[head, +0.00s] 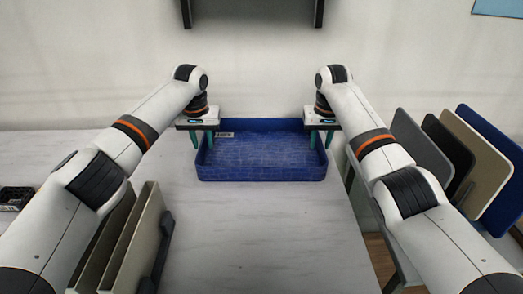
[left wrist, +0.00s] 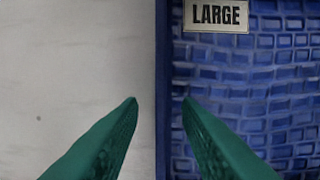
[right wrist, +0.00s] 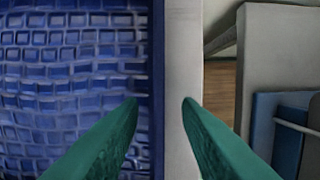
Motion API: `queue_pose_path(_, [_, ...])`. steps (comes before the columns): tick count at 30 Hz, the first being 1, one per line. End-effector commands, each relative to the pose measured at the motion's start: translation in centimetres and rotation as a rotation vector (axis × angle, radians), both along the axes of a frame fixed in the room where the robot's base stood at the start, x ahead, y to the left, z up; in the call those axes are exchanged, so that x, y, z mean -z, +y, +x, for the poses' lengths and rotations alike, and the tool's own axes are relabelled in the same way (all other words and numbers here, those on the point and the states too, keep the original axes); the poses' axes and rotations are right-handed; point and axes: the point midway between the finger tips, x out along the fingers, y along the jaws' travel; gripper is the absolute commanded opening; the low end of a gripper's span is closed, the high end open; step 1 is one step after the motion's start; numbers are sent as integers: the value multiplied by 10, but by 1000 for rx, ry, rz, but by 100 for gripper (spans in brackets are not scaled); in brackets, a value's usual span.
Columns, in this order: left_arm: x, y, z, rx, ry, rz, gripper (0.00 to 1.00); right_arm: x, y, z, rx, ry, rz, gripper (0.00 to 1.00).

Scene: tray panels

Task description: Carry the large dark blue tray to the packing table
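The large dark blue tray (head: 262,172) lies flat on the pale table near the back wall. A label (left wrist: 216,16) reading "LARGE" is inside it by the left wall. My left gripper (head: 203,142) is at the tray's left wall, with one green finger outside and one inside. The left wrist view shows gaps between both fingers and the wall (left wrist: 161,60). My right gripper (head: 321,140) is at the right wall in the same way. The right wrist view shows the wall (right wrist: 158,60) between its spread fingers. Neither gripper is closed on the tray.
The table (head: 250,230) is clear in front of the tray. Beige upright panels (head: 128,250) stand at the front left. Several upright boards (head: 480,160) stand in a rack beyond the table's right edge. A dark shelf (head: 252,8) hangs on the wall above.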

Motion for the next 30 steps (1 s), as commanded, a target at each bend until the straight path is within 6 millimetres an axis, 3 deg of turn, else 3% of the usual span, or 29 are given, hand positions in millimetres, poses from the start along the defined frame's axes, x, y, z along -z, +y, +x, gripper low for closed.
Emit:
queue_pose_path(11, [4, 0, 1, 0, 0, -1, 29, 4, 0, 0, -1, 1, 0, 29])
queue_pose_path(16, [4, 0, 1, 0, 0, 0, 1, 4, 0, 0, -1, 0, 0, 1])
queue_pose_path(17, [4, 0, 1, 0, 0, 0, 0, 4, 0, 0, -1, 0, 0, 0])
queue_pose_path(30, [0, 0, 1, -1, -1, 0, 0, 0, 0, 1, 0, -1, 0, 0])
